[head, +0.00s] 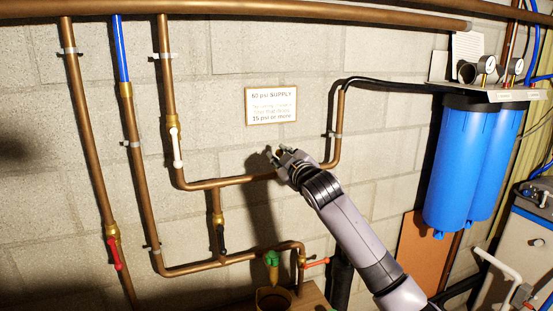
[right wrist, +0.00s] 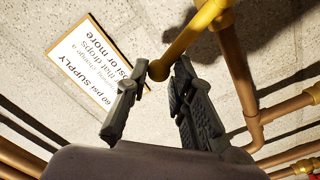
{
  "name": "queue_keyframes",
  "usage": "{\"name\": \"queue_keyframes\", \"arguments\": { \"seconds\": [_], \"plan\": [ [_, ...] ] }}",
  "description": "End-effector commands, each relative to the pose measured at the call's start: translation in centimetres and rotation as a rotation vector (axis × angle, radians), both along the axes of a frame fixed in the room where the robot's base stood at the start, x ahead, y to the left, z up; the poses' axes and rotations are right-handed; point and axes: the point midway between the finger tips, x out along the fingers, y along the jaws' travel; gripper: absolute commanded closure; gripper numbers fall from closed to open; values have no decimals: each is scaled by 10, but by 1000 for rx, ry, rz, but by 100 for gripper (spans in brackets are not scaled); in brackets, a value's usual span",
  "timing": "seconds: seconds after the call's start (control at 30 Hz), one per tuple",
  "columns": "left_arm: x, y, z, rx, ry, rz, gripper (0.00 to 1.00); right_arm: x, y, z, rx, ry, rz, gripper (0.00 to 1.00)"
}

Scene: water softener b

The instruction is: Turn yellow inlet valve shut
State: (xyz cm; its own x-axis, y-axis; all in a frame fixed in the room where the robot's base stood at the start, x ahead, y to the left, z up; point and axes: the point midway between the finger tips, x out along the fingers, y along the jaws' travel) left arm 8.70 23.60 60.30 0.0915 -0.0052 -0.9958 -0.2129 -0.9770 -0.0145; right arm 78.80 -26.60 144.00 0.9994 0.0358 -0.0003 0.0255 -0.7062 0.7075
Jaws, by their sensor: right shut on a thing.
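The yellow inlet valve handle (right wrist: 187,41) shows in the right wrist view as a lever with a round knob at its end. It runs from the yellow valve body (right wrist: 213,12) at the top down to between my fingers. My right gripper (right wrist: 160,66) is shut on the handle near its knob end. In the head view my right gripper (head: 284,155) is at the wall in front of the horizontal copper pipe, and the valve is hidden behind it. My left gripper is in neither view.
A supply sign (head: 271,105) hangs above my gripper. A white-handled valve (head: 177,150), a black-handled valve (head: 221,238) and a red-handled valve (head: 117,252) sit on copper pipes to the left. Blue filter housings (head: 467,165) hang at the right.

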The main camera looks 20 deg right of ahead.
Motion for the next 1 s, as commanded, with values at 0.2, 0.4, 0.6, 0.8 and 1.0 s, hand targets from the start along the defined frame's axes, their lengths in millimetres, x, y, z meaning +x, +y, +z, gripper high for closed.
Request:
{"name": "queue_keyframes", "arguments": {
  "seconds": [0.2, 0.4, 0.6, 0.8, 1.0],
  "plan": [
    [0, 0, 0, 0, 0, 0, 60, 0, -3, 2, -4, -4, -6, 94],
    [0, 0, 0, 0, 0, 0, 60, 0, -11, 4, -5, -4, -8, 93],
    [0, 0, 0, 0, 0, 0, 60, 1, -24, 6, -5, -2, -8, 90],
    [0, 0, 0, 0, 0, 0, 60, 1, -29, 5, -5, 2, -8, 89],
    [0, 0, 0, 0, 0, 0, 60, 1, -29, 3, -5, 5, -9, 70]
  ]
}}
